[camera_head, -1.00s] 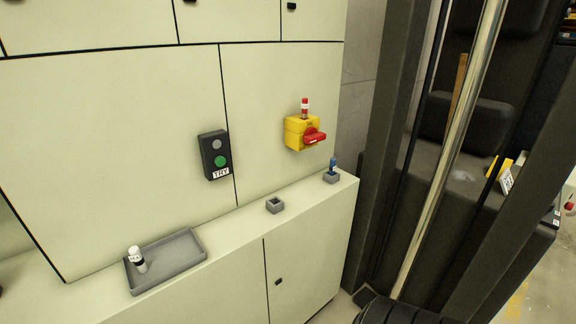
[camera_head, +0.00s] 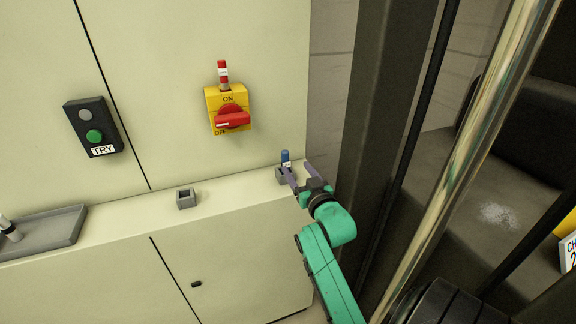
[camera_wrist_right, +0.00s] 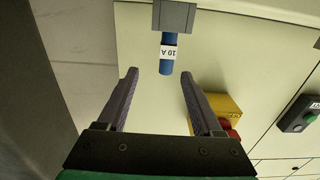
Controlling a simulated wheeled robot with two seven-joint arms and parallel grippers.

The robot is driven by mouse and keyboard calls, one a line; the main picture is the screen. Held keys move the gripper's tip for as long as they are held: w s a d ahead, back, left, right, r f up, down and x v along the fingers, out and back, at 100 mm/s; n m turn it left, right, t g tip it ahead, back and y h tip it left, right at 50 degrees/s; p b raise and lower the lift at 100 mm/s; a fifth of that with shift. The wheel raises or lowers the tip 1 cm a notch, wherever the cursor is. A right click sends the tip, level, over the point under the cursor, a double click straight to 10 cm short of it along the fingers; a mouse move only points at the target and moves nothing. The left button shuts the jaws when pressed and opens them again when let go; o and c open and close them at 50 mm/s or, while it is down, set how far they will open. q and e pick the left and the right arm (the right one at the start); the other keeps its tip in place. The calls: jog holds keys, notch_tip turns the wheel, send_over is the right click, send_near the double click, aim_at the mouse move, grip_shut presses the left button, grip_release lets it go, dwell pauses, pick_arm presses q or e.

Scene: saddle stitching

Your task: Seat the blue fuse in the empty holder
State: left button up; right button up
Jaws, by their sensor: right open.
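The blue fuse (camera_head: 286,156), with a white label reading 10 A in the wrist view (camera_wrist_right: 168,52), stands upright in a small grey block (camera_head: 283,176) at the right end of the ledge. The empty grey holder (camera_head: 186,199) has an open square top and sits on the ledge to the left. My right gripper (camera_head: 298,170) is open and empty, close to the fuse. In the wrist view the fuse's free end lines up between the open fingertips (camera_wrist_right: 160,76), not visibly touched. My left gripper is out of view.
A black TRY button box (camera_head: 93,127) hangs further left. A grey tray (camera_head: 58,230) with a white fuse (camera_head: 9,228) lies at the ledge's left.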

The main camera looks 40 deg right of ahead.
aim_at(286, 159)
jog(key=x, duration=0.2)
jog(key=a+p+x, duration=0.1)
jog(key=x, duration=0.2)
jog(key=shift+w+r, duration=0.1)
jog(key=shift+w, duration=0.45)
jog(key=x, duration=0.2)
jog(key=p+x, duration=0.1)
jog(key=x, duration=0.1)
jog(key=shift+w+d+f, duration=0.25)
jog(key=shift+w+d, duration=0.05)
jog(key=shift+w+f, duration=0.15)
jog(key=shift+w, duration=0.15)
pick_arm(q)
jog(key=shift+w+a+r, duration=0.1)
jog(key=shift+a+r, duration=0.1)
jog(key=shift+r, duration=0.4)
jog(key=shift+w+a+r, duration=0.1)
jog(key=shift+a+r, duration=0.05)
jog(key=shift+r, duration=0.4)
pick_arm(e)
jog(key=shift+s, duration=0.1)
grip_shut()
